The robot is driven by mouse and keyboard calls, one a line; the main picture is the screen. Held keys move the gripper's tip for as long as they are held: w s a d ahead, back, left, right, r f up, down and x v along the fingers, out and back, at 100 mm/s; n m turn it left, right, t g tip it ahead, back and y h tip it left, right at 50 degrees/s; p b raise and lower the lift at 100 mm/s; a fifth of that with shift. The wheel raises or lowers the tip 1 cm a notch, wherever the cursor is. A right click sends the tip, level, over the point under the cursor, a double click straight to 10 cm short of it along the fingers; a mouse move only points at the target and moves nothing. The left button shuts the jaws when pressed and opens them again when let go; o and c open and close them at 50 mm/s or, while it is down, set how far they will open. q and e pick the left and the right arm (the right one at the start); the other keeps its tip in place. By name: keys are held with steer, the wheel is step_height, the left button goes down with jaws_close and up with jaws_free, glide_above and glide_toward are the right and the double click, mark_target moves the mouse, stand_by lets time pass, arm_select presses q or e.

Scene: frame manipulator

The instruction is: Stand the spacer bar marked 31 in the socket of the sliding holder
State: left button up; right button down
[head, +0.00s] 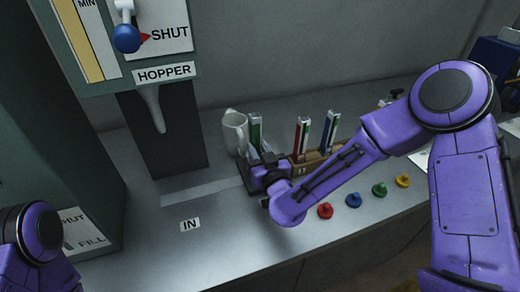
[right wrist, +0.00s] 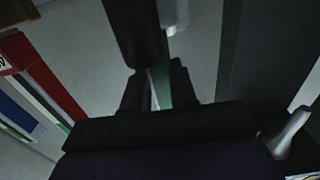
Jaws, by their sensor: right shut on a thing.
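My right gripper (head: 262,162) is shut on an upright green and white bar (head: 255,128). The bar also shows between the fingers in the right wrist view (right wrist: 161,88). No number on it can be read, so I cannot tell if it is the one marked 31. A dark block (head: 246,178), perhaps the sliding holder, shows beside the gripper at the end of a pale strip (head: 200,191). The gripper hides much of it, its socket and the bar's lower end, so I cannot tell if the bar is seated. My left gripper is out of view.
A wooden rack (head: 312,158) holds a red bar (head: 301,135) and a blue bar (head: 329,130) to the right. Several coloured knobs line the front right. The hopper spout (head: 152,108) hangs at left; the counter near the IN label (head: 190,225) is clear.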

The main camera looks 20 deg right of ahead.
steer(key=shift+f, duration=0.25)
steer(key=c, duration=0.8)
jaws_free()
steer(key=shift+s, duration=0.15)
steer(key=s+p, duration=0.4)
steer(key=s, duration=0.6)
steer(key=shift+s+d, duration=0.2)
